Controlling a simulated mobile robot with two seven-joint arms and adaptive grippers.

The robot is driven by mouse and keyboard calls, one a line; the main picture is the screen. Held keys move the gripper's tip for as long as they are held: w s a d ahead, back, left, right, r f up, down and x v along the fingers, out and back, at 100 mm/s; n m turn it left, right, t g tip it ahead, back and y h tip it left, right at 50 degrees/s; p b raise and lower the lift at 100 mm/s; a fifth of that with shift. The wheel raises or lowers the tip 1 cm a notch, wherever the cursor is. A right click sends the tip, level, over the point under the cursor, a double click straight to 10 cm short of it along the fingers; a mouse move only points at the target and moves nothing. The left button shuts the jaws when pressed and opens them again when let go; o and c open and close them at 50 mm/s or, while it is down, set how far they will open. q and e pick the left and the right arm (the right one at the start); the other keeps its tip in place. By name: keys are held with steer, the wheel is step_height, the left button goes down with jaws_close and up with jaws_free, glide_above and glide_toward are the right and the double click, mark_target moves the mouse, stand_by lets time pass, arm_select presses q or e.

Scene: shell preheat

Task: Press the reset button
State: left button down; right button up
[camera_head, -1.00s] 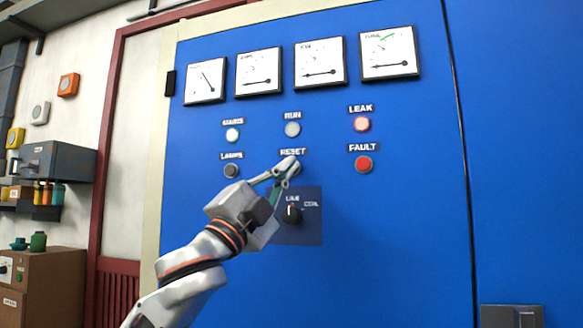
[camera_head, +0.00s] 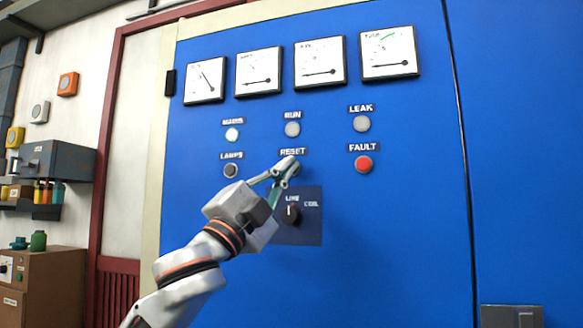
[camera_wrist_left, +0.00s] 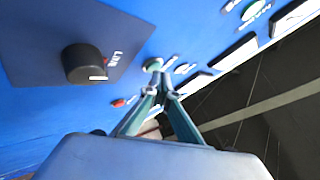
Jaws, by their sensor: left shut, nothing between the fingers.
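The RESET label (camera_head: 293,152) is on the blue cabinet front, below the RUN lamp. The reset button beneath it is mostly hidden behind my left gripper (camera_head: 288,165) in the head view. My left gripper is shut and empty, its fingertips at the button's place. In the left wrist view, the shut fingertips (camera_wrist_left: 158,90) lie just below a pale round piece (camera_wrist_left: 153,65), which seems to be the button. I cannot tell whether they touch it or whether it is pushed in. My right gripper is not in view.
The LINE/COIL selector knob (camera_head: 292,214) sits just below the gripper. The red FAULT lamp (camera_head: 363,164), grey LEAK lamp (camera_head: 361,124) and dark LAMPS button (camera_head: 231,171) surround it. Several gauges (camera_head: 323,62) line the top. A wooden cabinet (camera_head: 50,290) stands at left.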

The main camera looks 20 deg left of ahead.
arm_select(q)
steer(key=shift+s, duration=0.45)
steer(key=s, duration=0.5)
steer(key=shift+a+p, duration=0.1)
steer(key=shift+p, duration=0.3)
stand_by(0.6)
